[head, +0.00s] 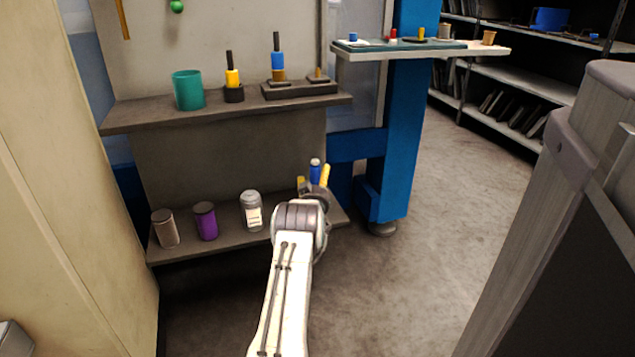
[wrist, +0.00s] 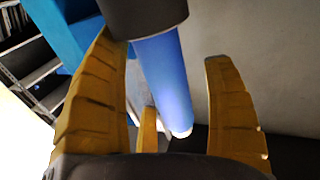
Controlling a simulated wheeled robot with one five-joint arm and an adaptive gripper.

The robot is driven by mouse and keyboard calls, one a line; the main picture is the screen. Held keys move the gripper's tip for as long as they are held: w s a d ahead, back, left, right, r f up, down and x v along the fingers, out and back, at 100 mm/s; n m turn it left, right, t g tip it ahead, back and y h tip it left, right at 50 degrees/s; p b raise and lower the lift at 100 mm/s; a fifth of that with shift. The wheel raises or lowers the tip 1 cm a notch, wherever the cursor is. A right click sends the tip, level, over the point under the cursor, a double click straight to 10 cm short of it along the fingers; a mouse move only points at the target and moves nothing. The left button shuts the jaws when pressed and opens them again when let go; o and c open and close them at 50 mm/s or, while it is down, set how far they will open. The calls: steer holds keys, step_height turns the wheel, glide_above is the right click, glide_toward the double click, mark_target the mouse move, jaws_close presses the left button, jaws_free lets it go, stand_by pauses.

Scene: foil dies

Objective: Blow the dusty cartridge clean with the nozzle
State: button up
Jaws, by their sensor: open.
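My gripper (head: 314,177) is low in front of the right end of the lower shelf, its yellow fingers open. In the wrist view the open fingers (wrist: 175,105) stand on either side of a blue cylinder (wrist: 160,75) with a dark collar and a pale tip. The blue cylinder (head: 315,170) also shows between the fingers in the head view. I cannot tell if the fingers touch it or what supports it. A black-handled blue piece (head: 278,60) and a black-handled yellow piece (head: 232,77) stand upright on the upper shelf. I cannot tell which thing is the cartridge or the nozzle.
A teal cup (head: 188,90) stands on the upper shelf (head: 150,115). A brown can (head: 165,228), a purple can (head: 205,221) and a grey jar (head: 251,211) stand on the lower shelf. A blue post (head: 402,110) rises to the right. The floor (head: 430,250) beyond is clear.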

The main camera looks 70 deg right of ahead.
mark_target(318, 161)
steer(key=c, duration=1.4)
steer(key=shift+r+p, duration=1.2)
steer(key=shift+r, duration=2.6)
steer(key=shift+s+a, duration=0.1)
